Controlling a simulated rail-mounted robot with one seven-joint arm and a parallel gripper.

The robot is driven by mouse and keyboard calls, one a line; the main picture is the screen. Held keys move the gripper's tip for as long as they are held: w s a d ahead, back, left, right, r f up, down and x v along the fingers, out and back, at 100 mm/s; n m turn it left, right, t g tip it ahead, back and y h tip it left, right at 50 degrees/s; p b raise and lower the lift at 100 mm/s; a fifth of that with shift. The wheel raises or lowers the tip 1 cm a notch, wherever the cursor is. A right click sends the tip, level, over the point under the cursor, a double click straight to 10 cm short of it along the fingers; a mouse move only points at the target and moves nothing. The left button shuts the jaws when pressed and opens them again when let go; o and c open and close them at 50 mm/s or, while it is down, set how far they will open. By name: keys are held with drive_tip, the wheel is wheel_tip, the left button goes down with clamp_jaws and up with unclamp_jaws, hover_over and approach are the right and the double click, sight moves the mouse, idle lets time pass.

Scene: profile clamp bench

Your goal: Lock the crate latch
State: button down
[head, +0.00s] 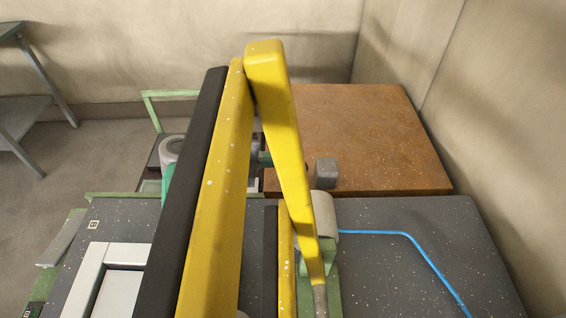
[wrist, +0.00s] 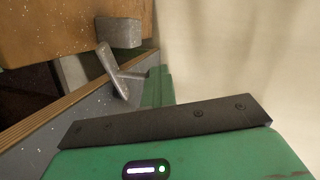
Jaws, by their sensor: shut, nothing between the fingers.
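The brown speckled crate (head: 360,130) stands at the back right in the head view. It also shows at the upper left of the wrist view (wrist: 50,30). A grey block (head: 327,172) sits at its near edge, also seen in the wrist view (wrist: 118,33). Below the block, a grey angled metal piece (wrist: 113,70) looks like the latch lever; whether it is locked I cannot tell. My gripper (wrist: 168,123) shows its green housing and dark front plate across the bottom of the wrist view, apart from the lever in the picture. It is shut and empty; its fingertips are not clear.
The dark speckled bench (head: 440,212) bears a blue line (head: 380,233) on the right and a white frame (head: 95,275) at left. My yellow arm blocks the middle of the head view. A grey shelf (head: 25,100) stands far left; a wall (head: 500,120) closes the right.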

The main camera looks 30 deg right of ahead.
drive_tip(key=shift+w+d+b, duration=0.2)
drive_tip(key=shift+d+b, duration=0.3)
drive_tip(key=shift+d, duration=0.4)
drive_tip(key=shift+w+d+b, duration=0.15)
drive_tip(key=shift+d+b, duration=0.35)
drive_tip(key=shift+d, duration=0.35)
drive_tip(key=b+v, duration=0.1)
drive_tip(key=v, duration=0.6)
drive_tip(key=shift+a, duration=0.4)
